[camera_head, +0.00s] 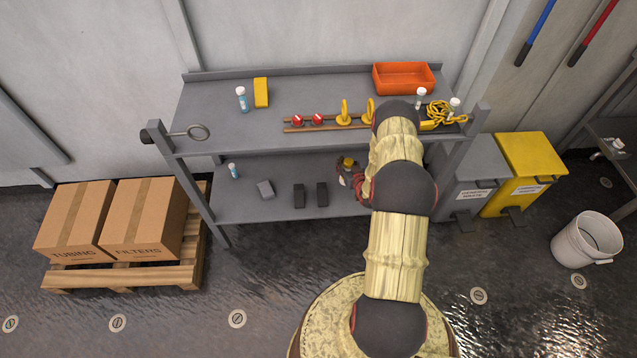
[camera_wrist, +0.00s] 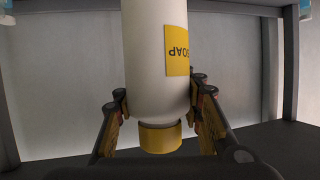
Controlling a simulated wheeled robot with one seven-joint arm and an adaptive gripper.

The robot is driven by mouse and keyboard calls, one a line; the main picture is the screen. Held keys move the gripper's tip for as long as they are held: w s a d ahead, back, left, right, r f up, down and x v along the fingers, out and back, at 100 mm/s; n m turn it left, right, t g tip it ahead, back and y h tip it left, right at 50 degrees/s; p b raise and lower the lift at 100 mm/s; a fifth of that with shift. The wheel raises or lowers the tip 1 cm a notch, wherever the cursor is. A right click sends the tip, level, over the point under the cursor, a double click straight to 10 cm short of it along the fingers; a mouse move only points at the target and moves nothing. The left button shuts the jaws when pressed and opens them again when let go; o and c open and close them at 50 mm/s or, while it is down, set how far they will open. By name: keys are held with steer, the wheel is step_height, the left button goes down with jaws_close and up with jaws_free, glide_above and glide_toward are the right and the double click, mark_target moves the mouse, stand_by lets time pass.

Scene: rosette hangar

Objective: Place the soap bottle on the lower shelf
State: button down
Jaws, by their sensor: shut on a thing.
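The soap bottle (camera_wrist: 154,60) is white with a yellow label and a yellow cap (camera_wrist: 160,138). In the wrist view it appears cap down with its lettering inverted; in the head view its yellow cap (camera_head: 348,162) is on top. My gripper (camera_wrist: 160,105) is shut on the bottle near the cap end, one finger on each side. In the head view my gripper (camera_head: 357,178) is at the right part of the lower shelf (camera_head: 225,208), below the upper shelf's front edge. The bottle's base is cut off in the wrist view, so I cannot tell whether it touches the shelf.
The lower shelf also holds a small blue bottle (camera_head: 234,171), a grey block (camera_head: 265,189) and two dark blocks (camera_head: 299,195) (camera_head: 322,194). The upper shelf (camera_head: 205,103) overhangs it, with an orange tray (camera_head: 403,78). A rack post (camera_head: 457,165) and grey bin (camera_head: 468,195) stand right.

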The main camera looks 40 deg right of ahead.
steer(key=w+d+f+n+y, duration=0.1)
steer(key=w+d+f, duration=0.1)
steer(key=d, duration=0.5)
steer(key=w+d+f+n+y, duration=0.1)
steer(key=d+f, duration=0.1)
steer(key=d, duration=0.5)
steer(key=w+a+f+b, duration=0.2)
steer(key=w+a+f, duration=0.1)
steer(key=f, duration=0.1)
steer(key=w+a+f+b, duration=0.2)
steer(key=w+a+f, duration=0.1)
steer(key=a+f, duration=0.1)
steer(key=w+a+f+b, duration=0.3)
steer(key=f, duration=0.2)
steer(key=shift+w+a, duration=0.2)
steer(key=shift+a, duration=0.2)
steer(key=shift+r, duration=0.15)
steer(key=c, duration=1.1)
jaws_free()
steer(key=shift+c, duration=0.2)
